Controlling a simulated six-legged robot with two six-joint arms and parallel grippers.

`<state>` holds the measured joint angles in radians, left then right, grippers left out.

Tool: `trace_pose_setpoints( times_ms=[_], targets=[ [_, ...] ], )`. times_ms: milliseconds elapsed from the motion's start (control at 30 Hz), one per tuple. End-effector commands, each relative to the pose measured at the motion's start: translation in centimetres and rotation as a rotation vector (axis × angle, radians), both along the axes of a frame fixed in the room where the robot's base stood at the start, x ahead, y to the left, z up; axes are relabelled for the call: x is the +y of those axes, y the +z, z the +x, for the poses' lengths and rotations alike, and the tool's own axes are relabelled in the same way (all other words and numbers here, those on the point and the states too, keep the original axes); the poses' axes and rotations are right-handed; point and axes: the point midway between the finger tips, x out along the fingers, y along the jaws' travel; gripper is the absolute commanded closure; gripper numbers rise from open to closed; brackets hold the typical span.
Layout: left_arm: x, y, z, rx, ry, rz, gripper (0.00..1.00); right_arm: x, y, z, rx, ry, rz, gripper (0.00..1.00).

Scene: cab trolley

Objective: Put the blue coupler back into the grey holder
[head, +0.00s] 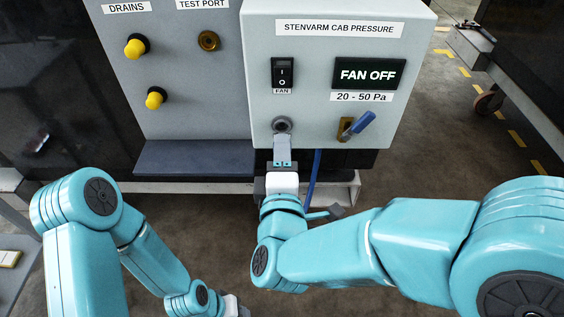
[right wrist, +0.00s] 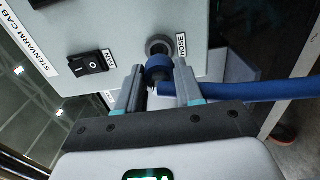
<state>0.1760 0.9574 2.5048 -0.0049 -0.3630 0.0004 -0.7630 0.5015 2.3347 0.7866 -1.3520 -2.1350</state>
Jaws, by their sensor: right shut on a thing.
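The grey holder (head: 282,124) is a round grey ring with a dark bore, on the front of the pale cab pressure box. In the right wrist view the holder (right wrist: 158,45) is beside a HOSE label. My right gripper (head: 282,142) is in front of it, its fingers pointing at the box. In the right wrist view the gripper (right wrist: 160,82) is shut on the blue coupler (right wrist: 157,66), which is right at the holder; I cannot tell whether it is seated. My left gripper (head: 234,305) is at the bottom edge, its fingers mostly cut off.
A blue hose (right wrist: 250,91) runs from the coupler and hangs below the box (head: 314,180). Beside the holder are a fan switch (head: 282,73), a FAN OFF display (head: 368,74) and a blue valve lever (head: 362,123). A dark shelf (head: 195,158) juts out at left.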

Motion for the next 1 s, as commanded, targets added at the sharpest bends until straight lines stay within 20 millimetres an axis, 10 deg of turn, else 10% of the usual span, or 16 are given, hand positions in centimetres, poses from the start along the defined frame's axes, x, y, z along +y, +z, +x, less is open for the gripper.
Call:
trace_pose_setpoints(
  times_ms=[1000],
  targets=[
    [0.0,-0.2,0.0,0.000,0.000,0.000,0.57,0.0,0.0,2.9,-0.001,0.000,0.000,1.00]
  ],
)
